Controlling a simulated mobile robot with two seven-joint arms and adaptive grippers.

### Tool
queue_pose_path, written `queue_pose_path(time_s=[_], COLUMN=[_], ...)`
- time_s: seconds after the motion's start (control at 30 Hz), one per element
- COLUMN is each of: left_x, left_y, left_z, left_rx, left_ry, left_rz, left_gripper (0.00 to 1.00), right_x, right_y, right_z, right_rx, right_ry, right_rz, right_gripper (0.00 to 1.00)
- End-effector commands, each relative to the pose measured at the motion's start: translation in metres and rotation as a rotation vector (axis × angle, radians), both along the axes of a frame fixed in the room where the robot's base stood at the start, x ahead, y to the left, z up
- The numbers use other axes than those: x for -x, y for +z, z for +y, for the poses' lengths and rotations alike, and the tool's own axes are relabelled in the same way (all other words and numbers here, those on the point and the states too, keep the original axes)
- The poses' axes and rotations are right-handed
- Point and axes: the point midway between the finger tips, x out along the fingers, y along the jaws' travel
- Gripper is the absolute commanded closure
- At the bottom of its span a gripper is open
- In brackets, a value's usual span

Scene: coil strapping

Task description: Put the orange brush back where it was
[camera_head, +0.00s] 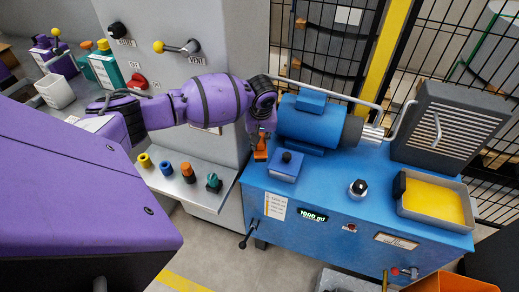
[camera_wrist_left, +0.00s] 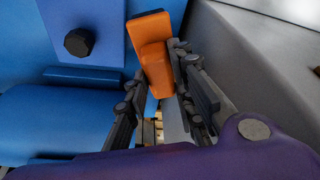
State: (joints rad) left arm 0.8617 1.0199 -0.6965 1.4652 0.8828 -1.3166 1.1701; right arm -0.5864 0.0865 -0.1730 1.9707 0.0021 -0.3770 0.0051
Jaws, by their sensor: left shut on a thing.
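The orange brush (camera_head: 260,151) is a small orange block held in my left gripper (camera_head: 262,132). It hangs at the left edge of the blue machine (camera_head: 340,208), beside the grey column. In the left wrist view the brush (camera_wrist_left: 153,52) sits between the fingertips of the left gripper (camera_wrist_left: 157,72), its broad end pointing away from the palm. The fingers are shut on it. I cannot tell whether it touches the machine. My right gripper is not in view.
The blue motor (camera_head: 312,122) stands close to the right of the gripper. A grey ledge (camera_head: 172,190) with several coloured knobs lies lower left. A yellow-filled tray (camera_head: 400,198) sits on the machine's right. A lever (camera_head: 250,233) sticks out at the machine's front left.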

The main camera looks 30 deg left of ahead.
Motion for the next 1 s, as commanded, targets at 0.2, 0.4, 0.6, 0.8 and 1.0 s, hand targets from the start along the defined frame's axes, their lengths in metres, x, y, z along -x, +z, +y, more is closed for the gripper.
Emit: queue_pose_path(time_s=[0.2, 0.4, 0.6, 0.8, 1.0], left_x=[-0.001, 0.000, 0.000, 0.000, 0.000], left_y=[-0.019, -0.052, -0.063, -0.064, -0.065], left_z=[0.000, 0.000, 0.004, 0.004, 0.004], left_rx=[0.000, 0.000, -0.001, 0.000, 0.000], left_ry=[0.001, 0.001, 0.000, -0.001, 0.000], left_rz=[-0.002, 0.001, -0.005, -0.004, -0.002], left_gripper=[0.98, 0.98, 1.00, 1.00, 0.63], right_x=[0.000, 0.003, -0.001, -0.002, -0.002], right_y=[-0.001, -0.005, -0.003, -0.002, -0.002], right_z=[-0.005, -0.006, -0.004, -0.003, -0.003], right_rx=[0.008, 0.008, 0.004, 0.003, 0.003], right_ry=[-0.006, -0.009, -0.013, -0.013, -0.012], right_rz=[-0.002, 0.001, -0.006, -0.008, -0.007], right_gripper=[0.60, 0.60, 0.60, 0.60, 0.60])
